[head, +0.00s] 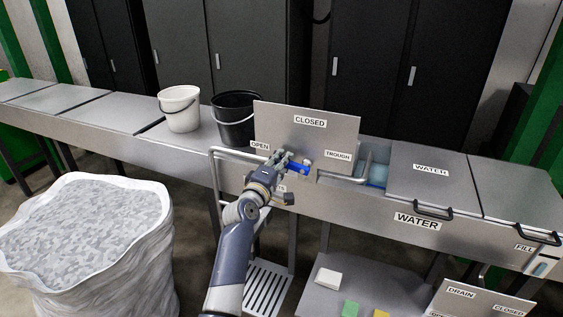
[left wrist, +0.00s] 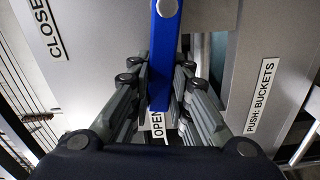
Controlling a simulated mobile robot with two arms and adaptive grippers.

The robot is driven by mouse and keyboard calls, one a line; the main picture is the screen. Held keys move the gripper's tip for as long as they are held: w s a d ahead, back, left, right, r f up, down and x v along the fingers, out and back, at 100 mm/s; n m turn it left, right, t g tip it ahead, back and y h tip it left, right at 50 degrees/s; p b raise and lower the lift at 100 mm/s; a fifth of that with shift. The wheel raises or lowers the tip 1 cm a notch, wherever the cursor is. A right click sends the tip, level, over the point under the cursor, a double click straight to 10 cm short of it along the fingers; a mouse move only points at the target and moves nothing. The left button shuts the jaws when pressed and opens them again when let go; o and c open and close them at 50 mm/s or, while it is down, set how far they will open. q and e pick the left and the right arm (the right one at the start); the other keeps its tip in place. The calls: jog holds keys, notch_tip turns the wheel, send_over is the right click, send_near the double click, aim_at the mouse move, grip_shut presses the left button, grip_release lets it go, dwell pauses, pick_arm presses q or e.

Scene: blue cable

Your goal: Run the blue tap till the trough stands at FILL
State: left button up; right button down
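The blue tap handle (head: 299,169) is on an upright grey panel (head: 340,126) marked CLOSED at top, OPEN at left and TROUGH at right. My left gripper (head: 288,162) is at the handle. In the left wrist view the blue handle (left wrist: 165,55) runs between the fingertips (left wrist: 163,80), which are closed in on both its sides; its end points at the OPEN label. Bluish water (head: 378,174) shows in the trough's uncovered part beside the panel. The FILL gauge (head: 541,267) at far right is small; its level cannot be read. My right gripper is not in view.
A white bucket (head: 180,110) and a black bucket (head: 235,121) stand on the counter left of the panel. A grey lid marked WATER (head: 430,172) covers more trough. A large white sack (head: 85,235) stands at front left. A DRAIN panel (head: 478,300) is at bottom right.

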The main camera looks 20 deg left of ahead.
pick_arm(q)
jog(key=o, duration=0.4)
jog(key=shift+f, duration=0.1)
jog(key=shift+o, duration=0.2)
jog(key=s, duration=1.2)
jog(key=shift+a, duration=0.2)
